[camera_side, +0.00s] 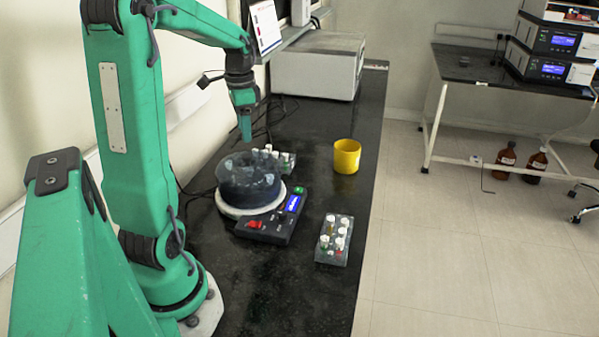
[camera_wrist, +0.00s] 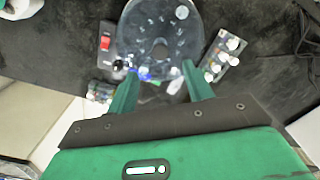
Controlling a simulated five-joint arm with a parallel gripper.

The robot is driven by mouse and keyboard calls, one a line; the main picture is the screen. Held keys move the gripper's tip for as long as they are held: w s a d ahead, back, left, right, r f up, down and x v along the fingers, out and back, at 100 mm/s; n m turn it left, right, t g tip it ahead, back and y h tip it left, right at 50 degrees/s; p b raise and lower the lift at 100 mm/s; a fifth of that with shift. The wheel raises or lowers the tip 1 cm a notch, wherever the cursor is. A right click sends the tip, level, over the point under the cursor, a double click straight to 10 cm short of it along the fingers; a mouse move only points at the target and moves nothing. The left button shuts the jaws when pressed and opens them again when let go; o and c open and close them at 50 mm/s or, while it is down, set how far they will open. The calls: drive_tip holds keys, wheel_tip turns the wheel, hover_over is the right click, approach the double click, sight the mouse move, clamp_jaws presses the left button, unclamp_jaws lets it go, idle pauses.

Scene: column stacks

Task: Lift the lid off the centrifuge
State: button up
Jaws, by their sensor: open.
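The centrifuge (camera_side: 228,212) stands on the black bench, with a white round base and a control panel with a blue display (camera_side: 293,203) on its right. Its dark translucent round lid (camera_side: 248,183) sits on top. In the wrist view the clear lid (camera_wrist: 160,40) shows at the top centre, with a knob-like spot on it. My gripper (camera_side: 246,138) points down above the lid, apart from it in the side view. In the wrist view my gripper's two green fingers (camera_wrist: 160,88) are spread, with nothing held between them; their tips overlap the lid's near edge in the picture.
A rack of white-capped tubes (camera_side: 334,240) stands right of the centrifuge, and another rack (camera_side: 277,156) stands behind it. A yellow cup (camera_side: 346,156) stands at the bench's right side. A large white box (camera_side: 318,65) is farther back. The bench front is clear.

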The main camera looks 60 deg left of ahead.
sight(246, 156)
drive_tip(key=shift+f, duration=3.9)
clamp_jaws()
